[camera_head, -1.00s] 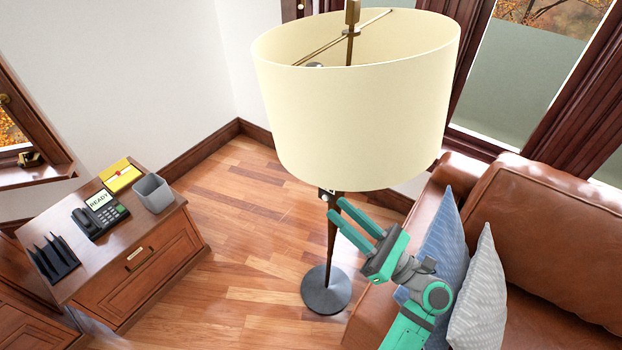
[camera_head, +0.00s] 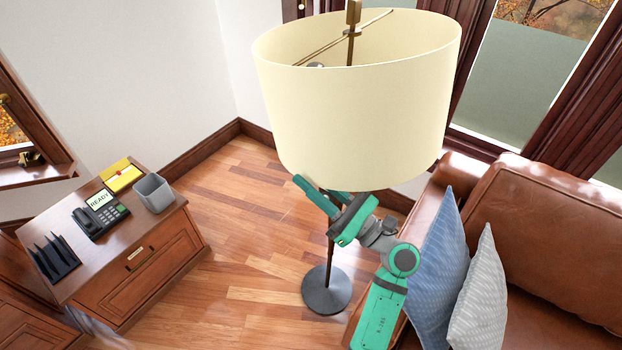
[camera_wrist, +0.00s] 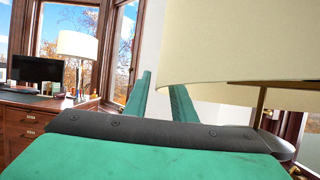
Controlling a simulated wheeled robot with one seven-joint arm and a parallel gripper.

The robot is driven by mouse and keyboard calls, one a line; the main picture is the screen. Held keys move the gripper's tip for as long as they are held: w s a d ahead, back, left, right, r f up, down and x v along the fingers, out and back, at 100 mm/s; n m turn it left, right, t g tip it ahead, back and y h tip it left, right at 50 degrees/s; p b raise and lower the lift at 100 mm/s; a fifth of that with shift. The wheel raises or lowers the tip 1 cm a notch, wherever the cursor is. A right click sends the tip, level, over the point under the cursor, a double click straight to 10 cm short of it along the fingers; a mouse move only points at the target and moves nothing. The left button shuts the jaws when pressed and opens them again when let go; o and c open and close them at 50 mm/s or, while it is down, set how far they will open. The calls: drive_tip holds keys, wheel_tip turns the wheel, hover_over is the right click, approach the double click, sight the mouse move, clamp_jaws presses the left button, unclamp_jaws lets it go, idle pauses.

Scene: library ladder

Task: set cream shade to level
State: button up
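The cream shade (camera_head: 355,115) is a large drum on a floor lamp with a dark pole (camera_head: 330,262) and a round dark base (camera_head: 326,291). In the head view the shade's rim sits lower at left than at right. In the wrist view the shade (camera_wrist: 240,40) fills the upper right, with its lower edge showing. My green gripper (camera_head: 316,188) is at the shade's lower front edge, with its fingers apart and nothing seen between them. Both fingers also show in the wrist view (camera_wrist: 160,100), left of the pole. I cannot tell whether a finger touches the shade.
A brown leather sofa (camera_head: 540,240) with blue and grey cushions (camera_head: 440,260) stands at right, close to my arm. A wooden cabinet (camera_head: 150,270) with a phone (camera_head: 100,215) and grey bin (camera_head: 153,193) is at left. The wood floor between is clear.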

clamp_jaws()
idle(1.5)
